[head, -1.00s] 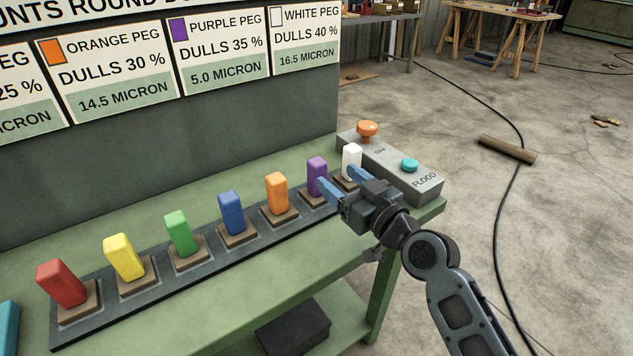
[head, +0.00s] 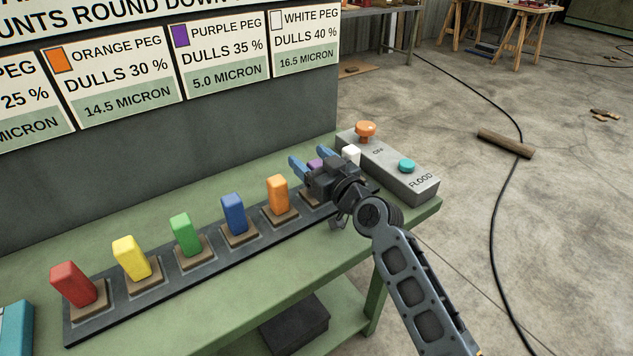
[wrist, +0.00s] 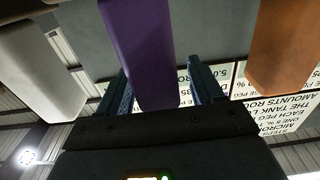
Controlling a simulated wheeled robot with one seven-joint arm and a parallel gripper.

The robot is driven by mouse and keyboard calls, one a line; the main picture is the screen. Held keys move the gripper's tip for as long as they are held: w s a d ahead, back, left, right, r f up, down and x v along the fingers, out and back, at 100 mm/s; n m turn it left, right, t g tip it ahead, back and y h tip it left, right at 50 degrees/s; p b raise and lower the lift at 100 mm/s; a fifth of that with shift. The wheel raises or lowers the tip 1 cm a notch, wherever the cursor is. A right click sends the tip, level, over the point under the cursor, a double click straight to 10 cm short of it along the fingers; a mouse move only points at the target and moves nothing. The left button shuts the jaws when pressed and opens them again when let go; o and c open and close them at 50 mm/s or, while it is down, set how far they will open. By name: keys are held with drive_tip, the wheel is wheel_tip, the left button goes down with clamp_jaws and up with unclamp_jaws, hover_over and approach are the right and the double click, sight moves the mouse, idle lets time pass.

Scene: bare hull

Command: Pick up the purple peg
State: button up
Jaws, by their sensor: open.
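The purple peg (head: 315,164) stands in the row of pegs on the bench, mostly hidden behind my gripper in the head view. My gripper (head: 311,161) is open, with its blue fingers reaching either side of the peg's visible top. In the wrist view, the purple peg (wrist: 140,50) is large and appears between the two spread fingers (wrist: 160,85), with a gap showing on the right. I cannot tell whether either finger touches it.
The white peg (head: 351,155) is close on the right, the orange peg (head: 277,194) on the left. Blue, green, yellow and red pegs continue leftward along the dark rail (head: 190,273). A grey control box (head: 395,172) with orange and teal buttons sits at the bench's right end.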

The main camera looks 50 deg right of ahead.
clamp_jaws()
idle(0.5)
